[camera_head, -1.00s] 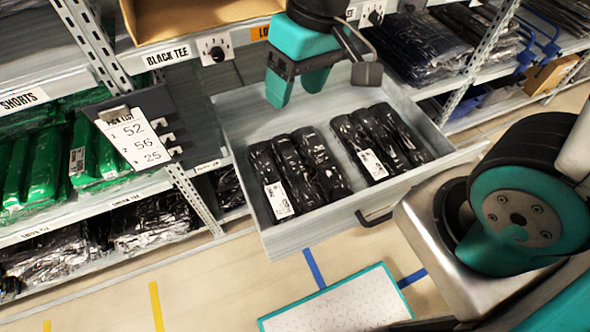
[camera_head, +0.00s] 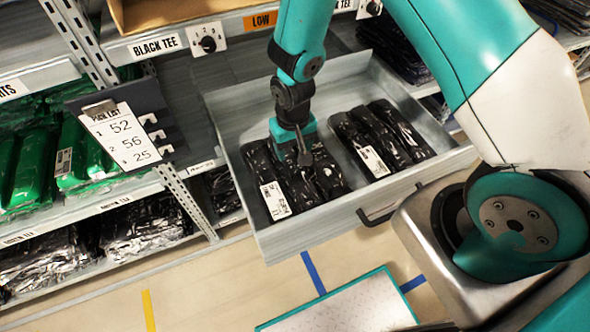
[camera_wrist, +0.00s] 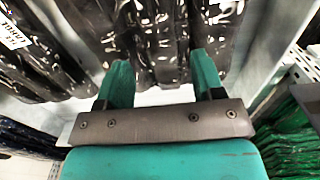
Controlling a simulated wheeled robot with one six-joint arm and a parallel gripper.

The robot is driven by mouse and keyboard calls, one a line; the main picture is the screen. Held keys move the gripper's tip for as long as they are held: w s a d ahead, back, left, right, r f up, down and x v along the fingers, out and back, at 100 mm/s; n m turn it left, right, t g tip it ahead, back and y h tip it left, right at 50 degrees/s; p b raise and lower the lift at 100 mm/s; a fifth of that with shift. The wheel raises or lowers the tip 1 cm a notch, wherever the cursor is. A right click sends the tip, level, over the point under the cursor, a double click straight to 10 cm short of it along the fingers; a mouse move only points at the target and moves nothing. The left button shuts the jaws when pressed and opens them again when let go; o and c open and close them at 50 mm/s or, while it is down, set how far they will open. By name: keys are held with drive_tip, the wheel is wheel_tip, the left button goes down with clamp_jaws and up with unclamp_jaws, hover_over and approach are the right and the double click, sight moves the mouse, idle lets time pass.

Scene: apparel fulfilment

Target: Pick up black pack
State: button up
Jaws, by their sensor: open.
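Several shiny black packs lie in an open grey drawer (camera_head: 232,132) in two groups. The left group of black packs (camera_head: 327,180) has a white label (camera_head: 275,200) on its left pack; the right group (camera_head: 405,135) has one too. My gripper (camera_head: 306,150) points down over the back of the left group, and the arm hides part of it. In the wrist view my gripper (camera_wrist: 157,80) is open, its two teal fingers apart, with a black pack (camera_wrist: 150,45) just beyond and partly between the tips. I cannot tell whether they touch it.
The drawer's front wall and handle (camera_head: 390,208) stand toward me. A "BLACK TEE" shelf label (camera_head: 156,45) is above it. Green packs (camera_head: 75,155) and a pick list (camera_head: 122,134) are at left. A white board (camera_head: 345,308) lies on the floor.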

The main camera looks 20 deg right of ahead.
sight(295, 166)
wheel_tip(295, 166, down, 7)
drive_tip(key=shift+s+d+f, duration=0.15)
drive_tip(key=shift+f, duration=0.05)
drive_tip(key=c, duration=0.8)
drive_tip(key=shift+r, duration=0.1)
